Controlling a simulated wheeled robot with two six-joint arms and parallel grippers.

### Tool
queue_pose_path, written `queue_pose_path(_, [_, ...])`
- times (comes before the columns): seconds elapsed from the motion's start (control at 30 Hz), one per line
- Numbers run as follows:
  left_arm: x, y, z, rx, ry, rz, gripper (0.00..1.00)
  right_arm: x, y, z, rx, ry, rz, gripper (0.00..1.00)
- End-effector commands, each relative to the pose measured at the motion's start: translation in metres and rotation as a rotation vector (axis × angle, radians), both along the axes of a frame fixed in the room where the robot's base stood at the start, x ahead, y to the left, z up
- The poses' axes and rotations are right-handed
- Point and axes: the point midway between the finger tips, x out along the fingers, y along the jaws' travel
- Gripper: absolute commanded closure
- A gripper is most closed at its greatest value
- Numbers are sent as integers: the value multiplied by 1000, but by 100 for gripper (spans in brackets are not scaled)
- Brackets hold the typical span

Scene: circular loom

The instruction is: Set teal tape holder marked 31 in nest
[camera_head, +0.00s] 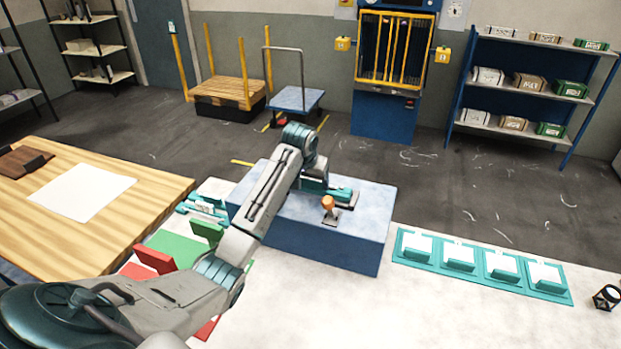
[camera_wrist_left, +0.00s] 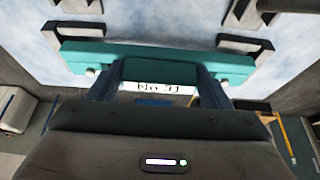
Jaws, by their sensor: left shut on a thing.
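The teal tape holder (camera_wrist_left: 150,55) has a white label reading "No 31". My left gripper (camera_wrist_left: 158,85) is shut on it. In the head view the teal holder (camera_head: 342,193) is over the blue block's top (camera_head: 365,215), partly hidden by my left arm. The nest shows in the wrist view as dark corner brackets (camera_wrist_left: 245,42) on the pale blue top. The holder's ends overlap the nearer brackets in that view. I cannot tell whether it touches them or hangs above. My right gripper is not in view.
Other teal holders (camera_head: 203,207) lie left of the block. A row of teal trays with white cards (camera_head: 458,253) is at right. Green (camera_head: 207,232) and red (camera_head: 153,257) pieces are near my left arm.

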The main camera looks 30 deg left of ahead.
Motion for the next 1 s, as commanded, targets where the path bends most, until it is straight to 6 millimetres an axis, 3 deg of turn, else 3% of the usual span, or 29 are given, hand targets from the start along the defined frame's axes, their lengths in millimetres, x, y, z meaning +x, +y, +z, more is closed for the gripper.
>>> queue_pose_path(0.9, [0,0,-12,0,0,0,83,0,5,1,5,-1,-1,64])
queue_pose_path(0.93, [0,0,-11,0,-1,0,22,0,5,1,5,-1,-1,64])
queue_pose_path(1.0, [0,0,-11,0,-1,0,8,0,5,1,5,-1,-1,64])
